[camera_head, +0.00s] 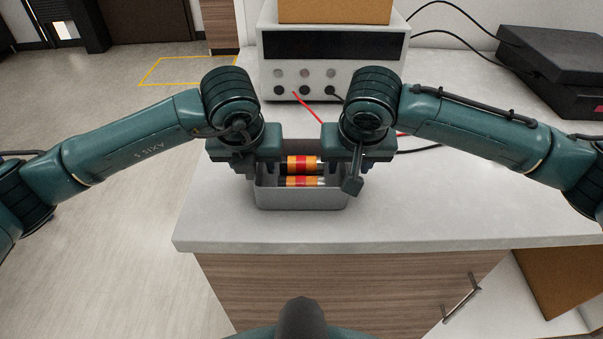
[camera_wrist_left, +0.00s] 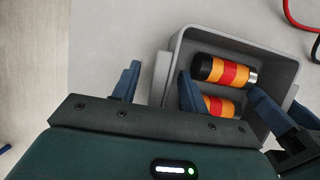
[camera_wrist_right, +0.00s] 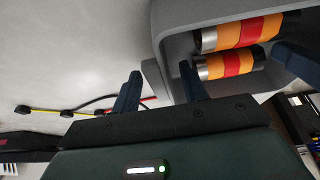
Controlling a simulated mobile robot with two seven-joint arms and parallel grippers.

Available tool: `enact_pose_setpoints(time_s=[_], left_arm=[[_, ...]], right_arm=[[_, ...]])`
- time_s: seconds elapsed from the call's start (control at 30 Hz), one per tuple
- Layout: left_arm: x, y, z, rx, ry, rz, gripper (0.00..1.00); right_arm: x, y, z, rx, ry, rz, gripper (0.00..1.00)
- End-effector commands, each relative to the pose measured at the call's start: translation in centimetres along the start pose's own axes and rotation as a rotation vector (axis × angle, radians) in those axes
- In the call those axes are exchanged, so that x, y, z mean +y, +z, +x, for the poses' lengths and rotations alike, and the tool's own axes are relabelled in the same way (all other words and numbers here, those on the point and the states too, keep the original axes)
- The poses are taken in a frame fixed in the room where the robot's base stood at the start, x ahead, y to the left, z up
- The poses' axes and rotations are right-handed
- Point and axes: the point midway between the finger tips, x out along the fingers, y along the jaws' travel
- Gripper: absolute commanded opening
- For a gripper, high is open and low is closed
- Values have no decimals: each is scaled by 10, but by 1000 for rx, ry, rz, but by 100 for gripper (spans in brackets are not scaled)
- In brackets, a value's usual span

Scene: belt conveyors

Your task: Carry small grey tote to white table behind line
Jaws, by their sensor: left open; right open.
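The small grey tote (camera_head: 300,200) stands upright on a white-topped counter (camera_head: 420,215), near its front edge. Two orange, red and black cylinders (camera_head: 302,166) lie side by side inside it. My left gripper (camera_head: 241,166) is open at the tote's left end. In the left wrist view its fingers (camera_wrist_left: 160,88) stand either side of a tab on the tote's end wall. My right gripper (camera_head: 352,172) is open at the right end. In the right wrist view its fingers (camera_wrist_right: 158,88) likewise straddle the tab there. Parts of the tote's end walls are hidden by my grippers.
A white instrument (camera_head: 332,75) with a dark display stands behind the tote, a cardboard box (camera_head: 335,10) on top. Red and black leads trail across the counter. A black device (camera_head: 555,65) sits at the back right. Open floor lies to the left.

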Motion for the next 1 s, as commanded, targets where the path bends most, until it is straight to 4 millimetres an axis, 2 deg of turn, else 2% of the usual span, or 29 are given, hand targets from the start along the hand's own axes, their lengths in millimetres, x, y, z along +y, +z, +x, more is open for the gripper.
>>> enact_pose_setpoints(time_s=[0.17,0.67,1.0], left_arm=[[0,0,0,0,0,0,42],[0,0,-1,0,-1,0,1],[0,1,-2,-1,-1,0,0]], right_arm=[[0,0,0,0,0,0,42],[0,0,0,0,0,0,1],[0,-1,-1,1,-1,0,0]])
